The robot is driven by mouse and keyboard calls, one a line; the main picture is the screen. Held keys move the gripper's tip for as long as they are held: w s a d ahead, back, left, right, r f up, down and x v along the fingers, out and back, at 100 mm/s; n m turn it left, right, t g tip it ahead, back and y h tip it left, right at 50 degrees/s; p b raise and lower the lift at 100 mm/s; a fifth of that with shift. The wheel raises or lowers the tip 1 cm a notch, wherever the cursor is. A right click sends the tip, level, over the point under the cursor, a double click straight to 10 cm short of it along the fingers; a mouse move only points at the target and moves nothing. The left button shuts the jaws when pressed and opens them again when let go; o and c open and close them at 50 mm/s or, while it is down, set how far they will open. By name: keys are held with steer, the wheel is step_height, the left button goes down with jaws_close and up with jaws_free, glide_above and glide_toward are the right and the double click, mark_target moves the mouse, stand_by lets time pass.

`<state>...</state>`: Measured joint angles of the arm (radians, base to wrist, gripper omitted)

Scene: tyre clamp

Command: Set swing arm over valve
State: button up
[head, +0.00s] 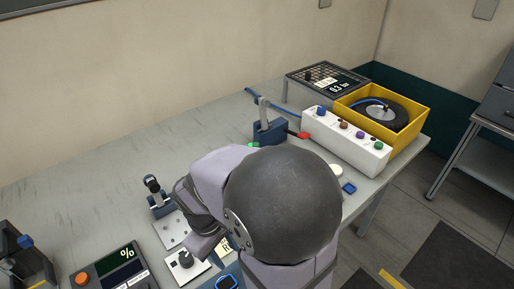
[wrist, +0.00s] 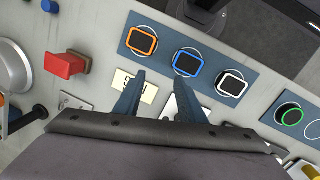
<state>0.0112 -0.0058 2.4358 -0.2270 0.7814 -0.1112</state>
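In the head view a dark round wheel (head: 394,116) lies in a yellow box (head: 428,111) at the back right, with a blue hose over its pale hub. No part stands out clearly as the swing arm or the valve. A grey upright lever on a blue block (head: 269,132) stands near mid-table. In the wrist view a black rod with a rounded end (wrist: 40,110) shows at the left edge beside a pale disc (wrist: 14,66). My gripper (wrist: 160,92) is open and empty, its blue-grey fingers apart above the panel. My arm hides it in the head view.
A blue panel (wrist: 213,61) with orange, blue and white framed buttons lies ahead of my fingers. A red block (wrist: 64,65) is to the left. A white box with coloured knobs (head: 345,143) stands before the yellow box. The table's back left (head: 130,155) is clear.

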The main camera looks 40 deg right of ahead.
steer(key=w+d+r+n+h+p, duration=0.1)
steer(key=w+d+n+h, duration=0.3)
steer(key=d, duration=0.3)
steer(key=w+d+r+n+h, duration=0.2)
steer(key=w+d+n, duration=0.3)
steer(key=w+d, duration=0.2)
steer(key=n+t+h+p, duration=0.1)
steer(key=n+t+h, duration=0.1)
steer(key=n+h, duration=0.5)
glide_toward(256, 144)
steer(key=d+y, duration=0.1)
steer(key=d, duration=0.2)
steer(key=shift+n, duration=0.3)
steer(key=shift+f+p+x, duration=0.2)
steer(key=shift+p+x, duration=0.45)
steer(key=shift+x, duration=0.9)
steer(key=shift+f+p+x, duration=0.15)
steer(key=shift+p+x, duration=0.5)
steer(key=shift+x, duration=0.85)
steer(key=shift+w+d+f, duration=0.15)
steer(key=shift+d+f, duration=0.25)
steer(key=shift+d, duration=0.05)
steer(key=shift+y, duration=0.3)
steer(key=shift+c, duration=0.3)
jaws_close()
